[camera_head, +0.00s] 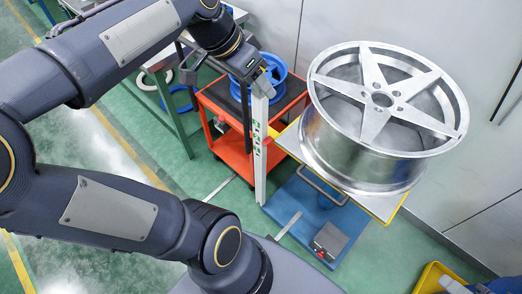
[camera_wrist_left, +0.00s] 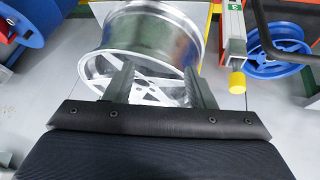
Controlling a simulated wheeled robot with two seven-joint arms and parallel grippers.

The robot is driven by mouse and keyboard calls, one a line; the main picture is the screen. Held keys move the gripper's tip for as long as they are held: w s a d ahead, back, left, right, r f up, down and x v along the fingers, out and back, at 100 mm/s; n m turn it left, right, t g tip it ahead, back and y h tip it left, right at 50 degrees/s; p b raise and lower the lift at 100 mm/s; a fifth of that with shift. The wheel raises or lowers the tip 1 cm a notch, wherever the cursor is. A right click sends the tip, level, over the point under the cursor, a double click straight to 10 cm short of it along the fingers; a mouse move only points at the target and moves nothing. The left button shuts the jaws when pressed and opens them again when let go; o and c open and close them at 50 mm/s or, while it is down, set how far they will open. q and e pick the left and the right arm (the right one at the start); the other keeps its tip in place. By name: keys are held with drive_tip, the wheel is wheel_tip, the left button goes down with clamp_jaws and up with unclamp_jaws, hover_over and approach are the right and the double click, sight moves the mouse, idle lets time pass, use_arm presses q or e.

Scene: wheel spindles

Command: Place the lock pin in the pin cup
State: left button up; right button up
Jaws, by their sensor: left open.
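My left gripper (camera_head: 254,76) is at the top centre of the head view, above the red cart and left of the large silver wheel. In the left wrist view its two grey fingers (camera_wrist_left: 158,82) stand apart with nothing between them. The silver wheel (camera_wrist_left: 135,32) shows behind the fingers there. I cannot make out the lock pin or the pin cup in either view. My right gripper is not in view.
The silver wheel (camera_head: 438,108) rests on a stand with a blue base (camera_head: 342,222). A pale post (camera_head: 259,150) rises beside it. A red cart (camera_head: 232,150) holds a blue wheel (camera_head: 273,68). A yellow bin (camera_head: 432,275) is at lower right. Green floor is open at left.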

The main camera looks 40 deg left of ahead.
use_arm(q)
drive_tip(key=s+d+f+n, duration=0.4)
drive_tip(key=s+d+f, duration=0.5)
drive_tip(key=s, duration=0.1)
drive_tip(key=shift+f+n+t+h, duration=0.2)
drive_tip(key=shift+n+t+h, duration=0.1)
drive_tip(key=shift+t, duration=0.1)
drive_tip(key=shift+s, duration=0.1)
idle(0.6)
